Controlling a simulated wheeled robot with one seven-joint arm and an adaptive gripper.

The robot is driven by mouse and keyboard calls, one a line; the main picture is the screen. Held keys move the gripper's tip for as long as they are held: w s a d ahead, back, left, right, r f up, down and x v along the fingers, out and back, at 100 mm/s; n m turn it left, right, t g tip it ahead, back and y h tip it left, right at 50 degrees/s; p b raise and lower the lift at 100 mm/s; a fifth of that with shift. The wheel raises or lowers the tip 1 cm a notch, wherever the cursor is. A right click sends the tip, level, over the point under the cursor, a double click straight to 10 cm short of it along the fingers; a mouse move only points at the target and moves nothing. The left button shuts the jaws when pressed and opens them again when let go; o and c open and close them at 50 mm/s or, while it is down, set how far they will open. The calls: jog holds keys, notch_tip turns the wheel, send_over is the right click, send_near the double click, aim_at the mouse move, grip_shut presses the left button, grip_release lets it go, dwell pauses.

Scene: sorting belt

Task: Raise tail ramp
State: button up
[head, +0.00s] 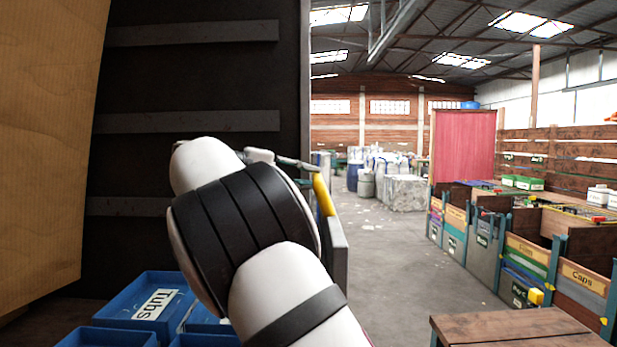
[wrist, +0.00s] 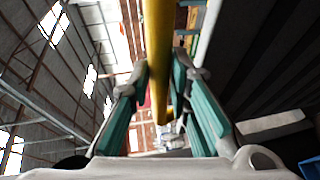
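A yellow bar (head: 323,195) stands beside the edge of a grey panel (head: 338,255) in the middle of the head view. I cannot tell for sure whether this panel is the tail ramp. In the wrist view the yellow bar (wrist: 158,50) runs between the teal-padded fingers of my gripper (wrist: 160,68). The fingertips lean in close against both sides of the bar, and the gripper looks shut on it. In the head view my white arm hides most of the gripper and part of the panel.
A dark ribbed wall (head: 200,80) and a brown board (head: 45,140) stand at left. A wooden bench top (head: 515,328) is at lower right. Labelled sorting bins (head: 527,253) line the right. The floor (head: 390,260) between is open.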

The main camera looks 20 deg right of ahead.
jog(key=o, duration=0.4)
jog(key=shift+w+a, duration=0.2)
jog(key=shift+a, duration=0.4)
jog(key=shift+o, duration=0.2)
jog(key=s+a+r, duration=0.1)
jog(key=a+r, duration=0.1)
jog(key=a, duration=0.9)
jog(key=shift+a, duration=0.2)
jog(key=shift+s, duration=0.1)
